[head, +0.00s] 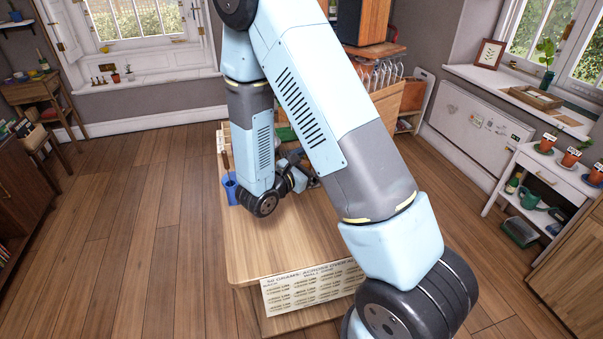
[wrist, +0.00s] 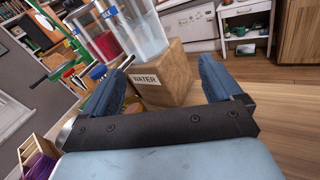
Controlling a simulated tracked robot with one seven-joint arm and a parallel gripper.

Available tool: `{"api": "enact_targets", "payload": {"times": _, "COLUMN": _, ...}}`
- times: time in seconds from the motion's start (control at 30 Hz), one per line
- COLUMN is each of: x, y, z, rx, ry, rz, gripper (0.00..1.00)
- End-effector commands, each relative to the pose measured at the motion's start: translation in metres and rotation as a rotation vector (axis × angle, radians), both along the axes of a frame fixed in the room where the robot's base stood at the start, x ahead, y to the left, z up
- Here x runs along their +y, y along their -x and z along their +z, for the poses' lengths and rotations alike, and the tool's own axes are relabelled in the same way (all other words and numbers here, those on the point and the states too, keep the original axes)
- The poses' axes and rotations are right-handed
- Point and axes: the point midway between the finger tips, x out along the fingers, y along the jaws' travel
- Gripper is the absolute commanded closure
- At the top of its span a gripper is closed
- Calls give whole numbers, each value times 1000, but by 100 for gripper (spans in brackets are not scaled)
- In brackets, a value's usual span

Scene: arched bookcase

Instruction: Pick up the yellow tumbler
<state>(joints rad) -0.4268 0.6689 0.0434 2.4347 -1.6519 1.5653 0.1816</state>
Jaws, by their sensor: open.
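I cannot make out the yellow tumbler for certain in either view.
In the wrist view a wooden block (wrist: 170,85) labelled WATER bears a clear container (wrist: 143,35) ahead of my fingers. In the head view a blue cup (head: 230,188) stands at the table's left edge. The table's front part is clear.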

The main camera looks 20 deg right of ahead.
Motion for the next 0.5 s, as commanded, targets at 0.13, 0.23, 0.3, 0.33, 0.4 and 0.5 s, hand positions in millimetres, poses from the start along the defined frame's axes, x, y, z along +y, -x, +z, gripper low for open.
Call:
{"api": "enact_targets", "payload": {"times": 0.13, "x": 29, "y": -11, "z": -40, "rx": 56, "ry": 75, "rz": 163, "gripper": 8}}
{"api": "enact_targets", "payload": {"times": 0.23, "x": 46, "y": -15, "z": -62, "rx": 82, "ry": 109, "rz": 256, "gripper": 8}}
{"api": "enact_targets", "payload": {"times": 0.3, "x": 56, "y": -17, "z": -76, "rx": 97, "ry": 124, "rz": 310, "gripper": 8}}
{"api": "enact_targets", "payload": {"times": 0.33, "x": 59, "y": -17, "z": -80, "rx": 103, "ry": 130, "rz": 328, "gripper": 8}}
{"api": "enact_targets", "payload": {"times": 0.4, "x": 66, "y": -17, "z": -89, "rx": 111, "ry": 140, "rz": 363, "gripper": 8}}
{"api": "enact_targets", "payload": {"times": 0.5, "x": 71, "y": -18, "z": -96, "rx": 117, "ry": 146, "rz": 394, "gripper": 8}}
